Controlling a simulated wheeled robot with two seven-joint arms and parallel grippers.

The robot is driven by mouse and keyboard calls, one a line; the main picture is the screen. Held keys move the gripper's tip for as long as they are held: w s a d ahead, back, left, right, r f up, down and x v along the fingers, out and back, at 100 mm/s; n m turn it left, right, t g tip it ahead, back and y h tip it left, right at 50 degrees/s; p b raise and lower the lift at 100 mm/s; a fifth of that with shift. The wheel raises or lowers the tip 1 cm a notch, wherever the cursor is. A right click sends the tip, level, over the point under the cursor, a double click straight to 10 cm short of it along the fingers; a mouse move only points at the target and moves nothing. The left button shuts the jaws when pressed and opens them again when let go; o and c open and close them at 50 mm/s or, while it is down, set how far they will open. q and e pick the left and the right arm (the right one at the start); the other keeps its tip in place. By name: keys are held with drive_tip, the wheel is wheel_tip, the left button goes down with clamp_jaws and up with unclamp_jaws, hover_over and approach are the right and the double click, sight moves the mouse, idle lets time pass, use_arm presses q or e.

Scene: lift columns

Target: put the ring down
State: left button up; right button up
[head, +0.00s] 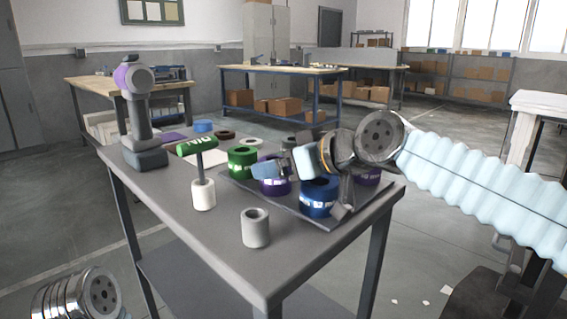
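A blue ring (319,199) with white lettering is at the front of a dark flat board (286,204) on the table. A green ring (242,163), a purple ring (273,186) and another purple ring (368,177) are behind or beside it on the board. My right gripper (306,190) comes in from the right, low over the board. Its fingers look spread, one toward the purple ring and one by the blue ring's right side. I cannot tell whether it touches either. My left gripper is out of view; part of my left arm shows at bottom left.
A grey hollow cylinder (256,229) stands at the table's front. A purple and grey drill (137,112) stands at the left corner. Several flat rings lie at the back. The table's front left is clear.

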drive_tip(key=b+v, duration=0.1)
drive_tip(key=v, duration=1.1)
